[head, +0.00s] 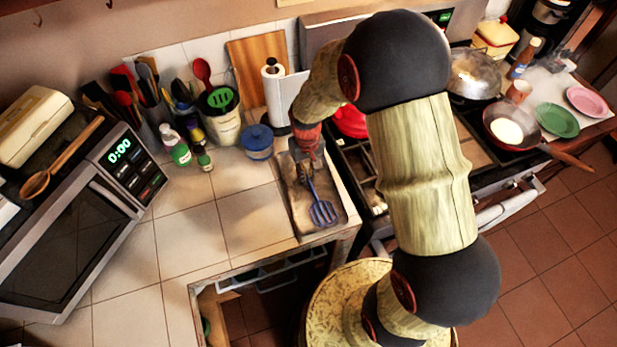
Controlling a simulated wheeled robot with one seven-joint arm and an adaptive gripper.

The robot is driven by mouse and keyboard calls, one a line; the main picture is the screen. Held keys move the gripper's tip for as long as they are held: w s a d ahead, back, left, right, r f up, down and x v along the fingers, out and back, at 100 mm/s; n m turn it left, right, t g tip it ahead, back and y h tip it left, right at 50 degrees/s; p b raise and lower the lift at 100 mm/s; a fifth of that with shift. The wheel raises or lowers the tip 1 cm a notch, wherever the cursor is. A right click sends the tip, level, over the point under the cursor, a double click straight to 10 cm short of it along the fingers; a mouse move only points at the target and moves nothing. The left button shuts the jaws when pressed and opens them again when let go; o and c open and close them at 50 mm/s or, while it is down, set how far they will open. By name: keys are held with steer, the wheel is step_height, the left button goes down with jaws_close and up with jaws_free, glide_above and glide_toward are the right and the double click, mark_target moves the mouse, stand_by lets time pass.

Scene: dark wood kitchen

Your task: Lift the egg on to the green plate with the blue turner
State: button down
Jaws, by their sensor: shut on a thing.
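The blue turner (322,210) is over the shallow tray (335,203) at the end of the counter, its slotted head toward the front. My gripper (308,163) is shut on the upper end of its handle. I cannot tell whether the turner's head touches the tray. The egg (506,131) lies pale and round in the frying pan (523,112) on the stove at the right. The green plate (558,120) lies on a light surface just right of the pan and looks empty.
A pink plate (587,101) lies beside the green one. The pan's wooden handle (567,156) sticks out past the stove. The front counter is clear.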

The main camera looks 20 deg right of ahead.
mark_target(307, 176)
steer(key=shift+r, duration=0.4)
step_height(307, 176, up, 2)
steer(key=shift+r+p, duration=0.15)
steer(key=shift+p, duration=0.2)
steer(key=s+d+r+p, duration=0.2)
steer(key=s+d+r, duration=0.6)
steer(key=d, duration=0.3)
steer(key=shift+s+r, duration=0.3)
steer(key=shift+r, duration=0.55)
